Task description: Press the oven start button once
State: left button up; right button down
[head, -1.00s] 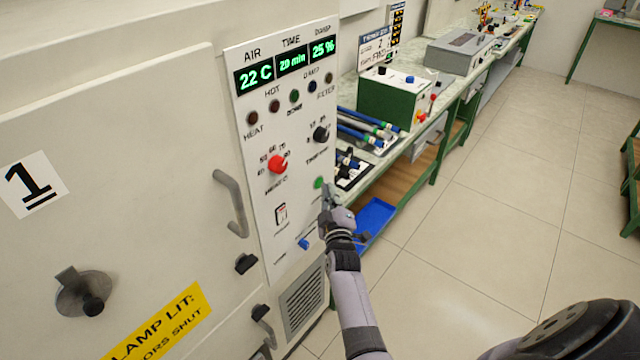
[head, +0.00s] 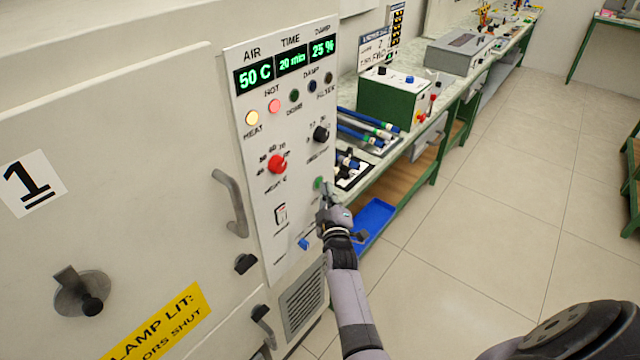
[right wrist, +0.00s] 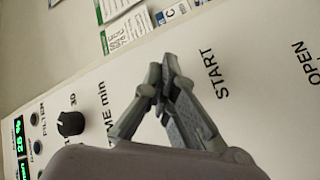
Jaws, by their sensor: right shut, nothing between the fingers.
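The oven's white control panel (head: 300,215) fills the centre left of the head view. The green start button (head: 318,183) sits low on its right side. My right gripper (head: 326,190) is shut and empty, its fingertips at the button's lower right edge; I cannot tell whether they touch it. In the right wrist view my shut fingers (right wrist: 166,72) point at the panel beside the word START, and they hide the button. The display (head: 290,63) reads 50 C, 20 min and 25 %. The HEAT lamp (head: 252,118) glows yellow and the HOT lamp (head: 274,106) glows red. My left gripper is out of view.
A red knob (head: 278,164), a black knob (head: 321,133), a rocker switch (head: 281,213) and a blue control (head: 303,243) share the panel. The oven door handle (head: 231,203) juts out at left.

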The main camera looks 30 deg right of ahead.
jog(key=shift+s, duration=0.1)
jog(key=shift+s+d+p, duration=0.25)
jog(key=shift+s+p, duration=0.2)
jog(key=shift+s, duration=0.2)
jog(key=s+p, duration=0.1)
jog(key=s+d, duration=0.1)
jog(key=s, duration=0.1)
jog(key=s+d+p, duration=0.1)
jog(key=shift+s+p, duration=0.3)
dwell(0.6)
